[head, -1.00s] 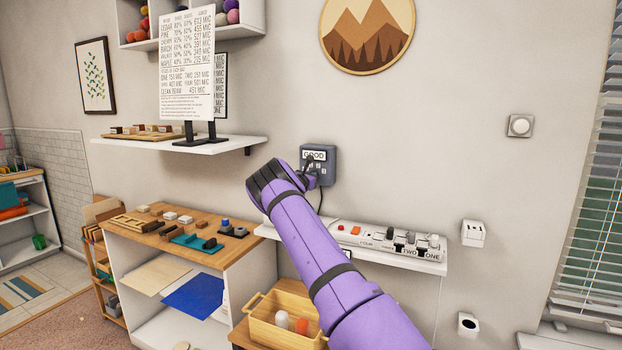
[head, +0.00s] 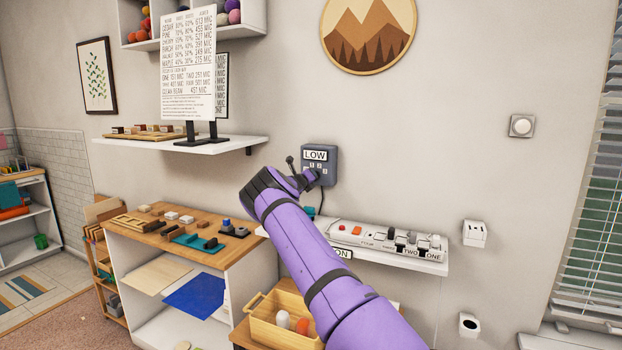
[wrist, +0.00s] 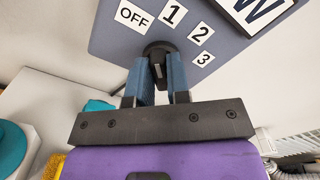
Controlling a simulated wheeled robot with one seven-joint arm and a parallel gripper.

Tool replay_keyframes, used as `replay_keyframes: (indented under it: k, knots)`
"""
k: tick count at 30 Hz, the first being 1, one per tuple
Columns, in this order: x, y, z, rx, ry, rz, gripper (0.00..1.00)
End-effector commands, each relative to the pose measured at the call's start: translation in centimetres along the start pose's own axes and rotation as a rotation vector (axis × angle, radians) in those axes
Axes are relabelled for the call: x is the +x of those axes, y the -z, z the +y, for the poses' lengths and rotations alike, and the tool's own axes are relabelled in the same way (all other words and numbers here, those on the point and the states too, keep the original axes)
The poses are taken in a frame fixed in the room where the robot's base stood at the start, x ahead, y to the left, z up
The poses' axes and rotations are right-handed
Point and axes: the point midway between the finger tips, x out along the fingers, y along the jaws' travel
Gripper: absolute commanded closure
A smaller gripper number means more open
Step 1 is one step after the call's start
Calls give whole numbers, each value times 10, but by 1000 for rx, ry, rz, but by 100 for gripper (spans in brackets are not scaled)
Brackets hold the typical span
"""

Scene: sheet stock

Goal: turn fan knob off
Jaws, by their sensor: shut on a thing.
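The blue-grey control box (head: 328,163) is on the wall, and its display reads LOW. The wrist view shows the box face (wrist: 110,40) with labels OFF, 1, 2 and 3 in an arc around a dark round fan knob (wrist: 158,49). My gripper (wrist: 160,72) has its two blue fingers closed on the knob from both sides. In the head view my gripper (head: 312,177) is at the lower left of the box, and the knob is mostly hidden behind it. I cannot tell which label the knob points to.
A white shelf (head: 430,267) below carries a panel with switches (head: 400,240). A paper sign (head: 188,65) stands on the upper left shelf. A wooden worktop (head: 225,262) with small blocks is at lower left.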

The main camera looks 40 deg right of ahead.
Motion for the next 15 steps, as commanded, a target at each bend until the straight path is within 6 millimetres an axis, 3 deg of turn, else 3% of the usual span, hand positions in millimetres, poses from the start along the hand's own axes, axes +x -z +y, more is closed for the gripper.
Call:
replay_keyframes:
  k: [15]
  knots:
    - [0,-2,2,-274,0,-4,100]
